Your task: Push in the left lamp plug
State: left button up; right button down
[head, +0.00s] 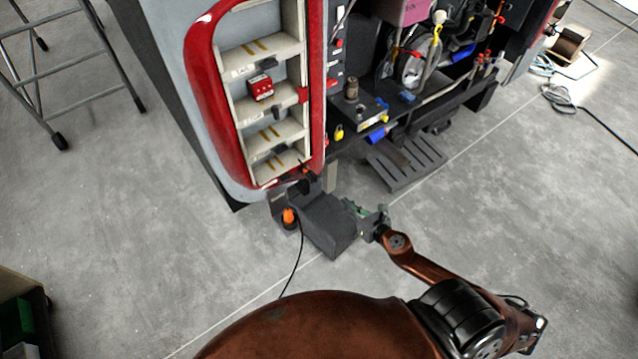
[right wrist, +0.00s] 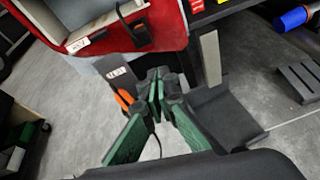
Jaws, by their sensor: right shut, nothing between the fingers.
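An orange plug (head: 288,215) with a black cable sits at a dark grey bracket at the lower corner of the red-framed coach panel. It also shows as an orange piece (right wrist: 123,98) in the right wrist view, just left of my fingers. How deep it sits I cannot tell. A black connector (head: 305,184) is at the panel's bottom edge, above the bracket. My right gripper (head: 352,208), with green finger pads, is shut and empty, to the right of the orange plug and apart from it in the head view. In the right wrist view its fingertips (right wrist: 158,82) meet.
A dark grey box-like step (head: 328,225) stands between the orange plug and my right gripper. A slatted grey step (head: 408,162) lies farther back. The red-framed panel (head: 205,110) rises above. A ladder stand (head: 80,60) is at upper left.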

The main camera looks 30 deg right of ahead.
aim_at(315, 178)
jog(key=a+r+n, duration=0.2)
jog(key=shift+w+r+t+y, duration=0.1)
jog(key=shift+r+t+y, duration=0.2)
jog(key=shift+y, duration=0.1)
jog(key=shift+w, duration=0.1)
jog(key=x, duration=0.9)
jog(key=r+x, duration=0.1)
jog(key=x, duration=0.3)
jog(key=shift+w+f+p, duration=0.2)
jog(key=shift+w+p, duration=0.1)
jog(key=shift+w, duration=0.2)
